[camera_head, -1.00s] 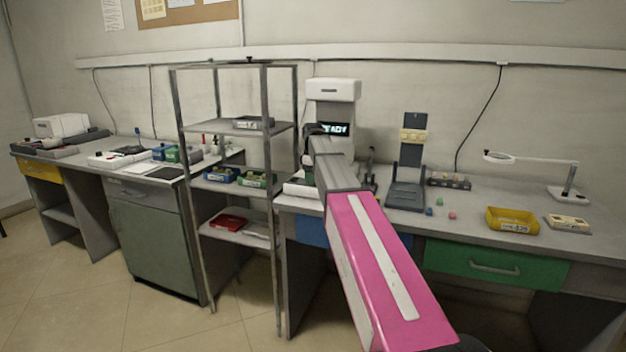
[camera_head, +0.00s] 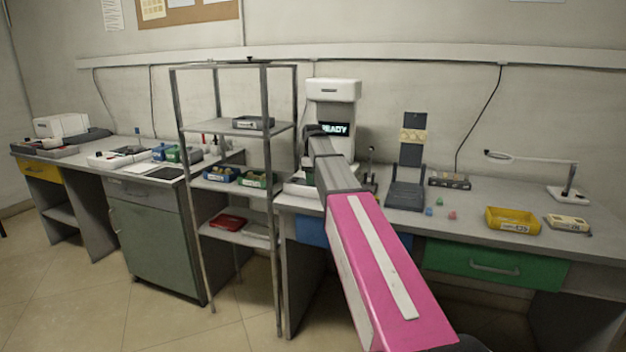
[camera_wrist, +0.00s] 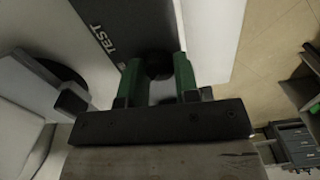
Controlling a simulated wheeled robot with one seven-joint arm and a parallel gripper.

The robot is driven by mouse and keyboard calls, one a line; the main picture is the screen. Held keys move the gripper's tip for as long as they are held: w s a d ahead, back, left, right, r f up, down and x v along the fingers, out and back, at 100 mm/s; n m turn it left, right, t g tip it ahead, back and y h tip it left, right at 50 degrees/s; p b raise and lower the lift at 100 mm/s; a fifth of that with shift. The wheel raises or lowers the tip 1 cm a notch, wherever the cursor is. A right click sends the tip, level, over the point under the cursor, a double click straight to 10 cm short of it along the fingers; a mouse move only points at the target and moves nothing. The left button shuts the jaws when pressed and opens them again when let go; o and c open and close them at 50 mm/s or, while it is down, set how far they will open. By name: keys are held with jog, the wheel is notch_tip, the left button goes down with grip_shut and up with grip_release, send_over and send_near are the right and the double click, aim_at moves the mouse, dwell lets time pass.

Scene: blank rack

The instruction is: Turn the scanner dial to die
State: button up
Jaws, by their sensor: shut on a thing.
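The scanner (camera_head: 333,92) is a white tower on the bench, with a dark display reading "READY" in the head view. In the wrist view, a dark panel (camera_wrist: 125,22) of it carries the word "TEST". My gripper (camera_wrist: 158,72) has green fingers on both sides of a round dark dial (camera_wrist: 159,64) on that panel, and it is shut on the dial. The dial's pointer and other labels are hidden or too dark to read. In the head view my pink and grey arm hides the dial and fingertips.
An open metal shelf rack (camera_head: 272,160) stands just left of the scanner. A dark grey stand (camera_head: 405,194), a yellow bin (camera_head: 513,220) and a magnifier lamp (camera_head: 567,190) stand to the right. Small coloured pieces lie on the bench between the stand and the bin.

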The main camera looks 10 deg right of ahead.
jog(key=m, duration=0.3)
jog(key=shift+m, duration=2.4)
jog(key=o, duration=0.9)
jog(key=shift+o, duration=0.2)
jog(key=shift+r, duration=0.1)
notch_tip(320, 180, up, 11)
jog(key=shift+f, duration=0.2)
